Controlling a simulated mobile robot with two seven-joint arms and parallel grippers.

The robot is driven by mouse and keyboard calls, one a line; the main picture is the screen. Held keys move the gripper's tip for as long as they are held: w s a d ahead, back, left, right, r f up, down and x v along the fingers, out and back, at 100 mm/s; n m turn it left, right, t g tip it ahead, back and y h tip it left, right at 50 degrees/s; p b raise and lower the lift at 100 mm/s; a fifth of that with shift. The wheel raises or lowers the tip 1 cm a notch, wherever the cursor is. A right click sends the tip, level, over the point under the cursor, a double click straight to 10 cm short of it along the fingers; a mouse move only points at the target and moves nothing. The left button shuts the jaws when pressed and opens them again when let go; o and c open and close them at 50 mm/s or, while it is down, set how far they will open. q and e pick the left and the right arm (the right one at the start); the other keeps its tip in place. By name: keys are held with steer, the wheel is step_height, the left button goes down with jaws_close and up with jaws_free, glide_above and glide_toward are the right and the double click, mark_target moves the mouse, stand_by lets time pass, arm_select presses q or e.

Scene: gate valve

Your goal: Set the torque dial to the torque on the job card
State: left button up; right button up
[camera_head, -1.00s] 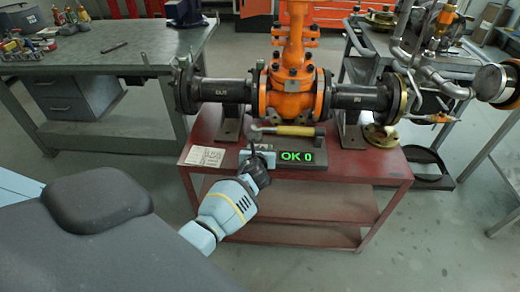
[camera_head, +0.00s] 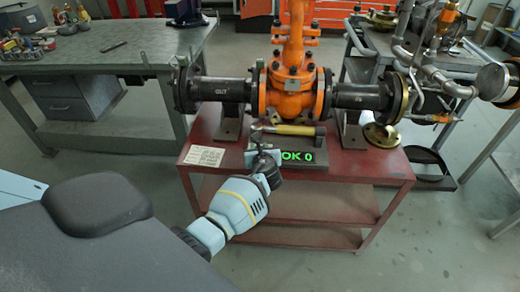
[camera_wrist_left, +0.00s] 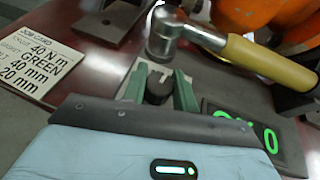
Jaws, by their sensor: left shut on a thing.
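The job card (camera_head: 203,156) lies flat on the red table; in the left wrist view the job card (camera_wrist_left: 42,62) reads "40 N m", "GREEN", "40 mm" and "20 mm". The digital display (camera_head: 298,157) shows green "OK 0" in the head view; the left wrist view shows the display (camera_wrist_left: 245,132) only in part. My left gripper (camera_head: 264,150) is over the unit left of the display. In the left wrist view its two green fingers (camera_wrist_left: 158,92) are shut on a dark round knob (camera_wrist_left: 157,84), which looks like the torque dial. Its markings are hidden. My right gripper is out of view.
A tool with a yellow handle (camera_head: 295,130) and metal head lies just behind the display. Behind it stands the orange gate valve (camera_head: 290,88) between black pipes. The table (camera_head: 350,165) is clear to the right of the display.

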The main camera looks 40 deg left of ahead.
arm_select(q)
steer(key=shift+f+n+g+y+b, duration=0.1)
steer(key=shift+n+g+y+b, duration=0.45)
steer(key=shift+n+g, duration=0.25)
steer(key=shift+n+g+y+b, duration=0.5)
steer(key=shift+n+g+y, duration=0.15)
steer(key=shift+n+g, duration=0.2)
steer(key=n+g+y+b, duration=0.1)
steer(key=n+g+b, duration=0.1)
steer(key=shift+n+g, duration=0.35)
steer(key=shift+b, duration=0.35)
steer(key=shift+n+g, duration=0.3)
steer(key=shift+g, duration=0.1)
steer(key=o, duration=1)
